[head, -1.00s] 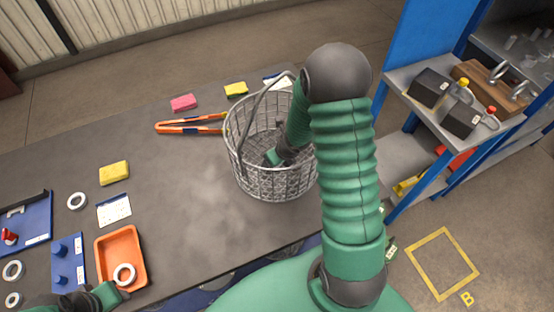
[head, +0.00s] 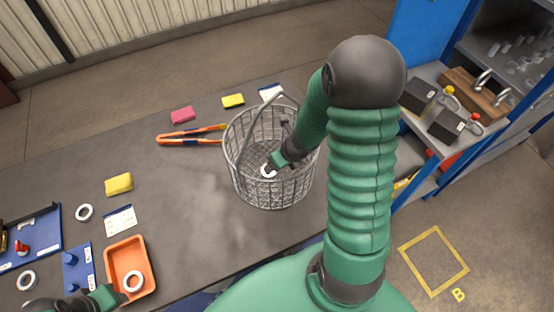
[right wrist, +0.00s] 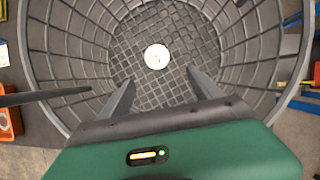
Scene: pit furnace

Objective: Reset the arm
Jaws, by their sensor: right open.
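The wire basket (head: 273,194) stands on the table with its handle up. My right gripper (head: 275,164) reaches down into the basket. In the right wrist view my right gripper (right wrist: 163,95) is open and empty, with its fingers apart. A white ring (right wrist: 156,57) lies on the mesh floor of the basket beyond the fingertips; it also shows in the head view (head: 268,171). My left gripper (head: 122,297) is at the lower left, at the near left edge of the orange tray (head: 148,262); its fingers are too small to judge.
A white ring (head: 133,281) lies in the orange tray. Orange-handled tongs (head: 190,135) lie left of the basket. Yellow sponges (head: 118,184) (head: 233,101) and a pink one (head: 182,115) are on the table. A blue shelf with containers (head: 447,125) stands at the right.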

